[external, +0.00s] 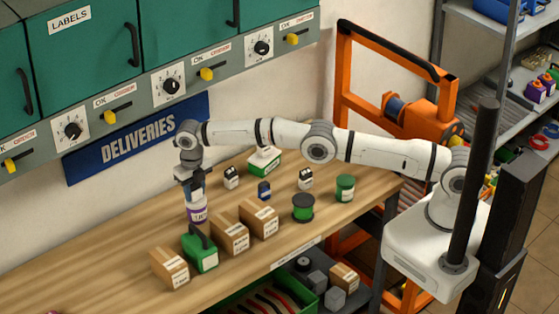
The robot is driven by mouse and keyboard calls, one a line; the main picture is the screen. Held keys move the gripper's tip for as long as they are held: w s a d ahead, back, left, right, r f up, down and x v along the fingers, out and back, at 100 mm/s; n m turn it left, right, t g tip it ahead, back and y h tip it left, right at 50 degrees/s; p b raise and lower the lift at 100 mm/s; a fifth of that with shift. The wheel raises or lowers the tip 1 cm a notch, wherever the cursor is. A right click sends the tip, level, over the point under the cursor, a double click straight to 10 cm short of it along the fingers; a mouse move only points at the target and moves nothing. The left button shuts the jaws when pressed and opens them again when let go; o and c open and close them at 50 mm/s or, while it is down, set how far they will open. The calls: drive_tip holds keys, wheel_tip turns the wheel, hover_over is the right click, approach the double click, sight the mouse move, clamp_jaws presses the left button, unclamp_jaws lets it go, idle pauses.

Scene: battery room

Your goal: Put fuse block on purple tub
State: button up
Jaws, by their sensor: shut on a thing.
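The purple tub (197,212) is a small white pot with a purple label. My gripper (194,190) points straight down over the tub. It is shut on a small dark thing, which I take for the fuse block. The fingers hide most of that thing. Its underside is very close to the tub's top, and I cannot tell whether they touch.
Several cardboard boxes (230,235) and a green can with a handle (201,252) stand close to the tub. Behind are a dark blue item (264,191), two black-and-white items (231,178), a green spool (303,208) and a green tin (345,188).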

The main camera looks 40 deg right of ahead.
drive_tip(key=shift+f, duration=0.2)
drive_tip(key=o, duration=1)
wheel_tip(320, 180, up, 8)
drive_tip(key=shift+p, duration=0.8)
